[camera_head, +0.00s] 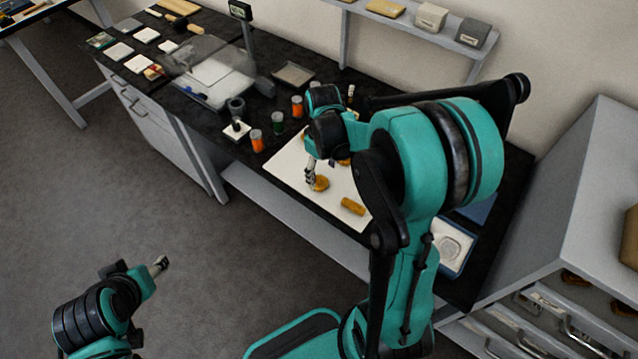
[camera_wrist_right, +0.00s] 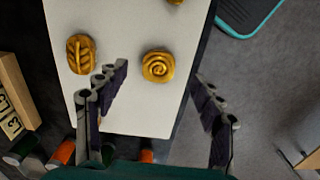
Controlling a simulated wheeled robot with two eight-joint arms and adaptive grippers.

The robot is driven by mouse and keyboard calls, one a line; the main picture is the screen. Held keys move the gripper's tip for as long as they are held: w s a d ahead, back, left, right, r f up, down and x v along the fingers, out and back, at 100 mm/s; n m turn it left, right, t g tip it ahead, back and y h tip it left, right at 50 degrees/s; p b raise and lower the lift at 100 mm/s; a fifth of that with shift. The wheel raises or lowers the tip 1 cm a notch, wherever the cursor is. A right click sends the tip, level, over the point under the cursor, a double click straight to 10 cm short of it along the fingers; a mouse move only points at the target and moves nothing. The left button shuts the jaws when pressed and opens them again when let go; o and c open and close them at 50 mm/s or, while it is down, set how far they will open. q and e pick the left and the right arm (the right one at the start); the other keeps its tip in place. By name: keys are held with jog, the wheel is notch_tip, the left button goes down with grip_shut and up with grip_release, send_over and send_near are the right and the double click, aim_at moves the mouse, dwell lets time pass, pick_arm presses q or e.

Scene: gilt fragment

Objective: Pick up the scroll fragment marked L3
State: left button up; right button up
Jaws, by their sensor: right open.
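A round golden fragment with a spiral scroll (camera_wrist_right: 158,66) lies on a white board (camera_wrist_right: 125,20) in the right wrist view. No L3 mark is readable on it. My right gripper (camera_wrist_right: 160,74) is open, its two fingers either side of this fragment in the picture, with no contact visible. In the head view the right gripper (camera_head: 311,179) is over the board, beside the round fragment (camera_head: 321,184). A braided-looking golden fragment (camera_wrist_right: 81,55) lies to the left in the wrist view. My left gripper (camera_head: 160,265) is at lower left, away from the bench; its opening is unclear.
Orange-labelled jars (camera_head: 257,141) and a green one (camera_head: 278,123) stand left of the board. My right arm hides the bench's right part.

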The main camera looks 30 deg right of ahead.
aim_at(320, 181)
jog(key=f, duration=0.1)
jog(key=f+b, duration=0.1)
jog(key=f, duration=0.1)
jog(key=w+f+b, duration=0.1)
jog(key=f, duration=0.1)
jog(key=shift+a+f, duration=0.1)
jog(key=shift+f, duration=0.05)
jog(key=shift+s, duration=0.1)
jog(key=shift+c, duration=1.2)
jog(key=c, duration=0.8)
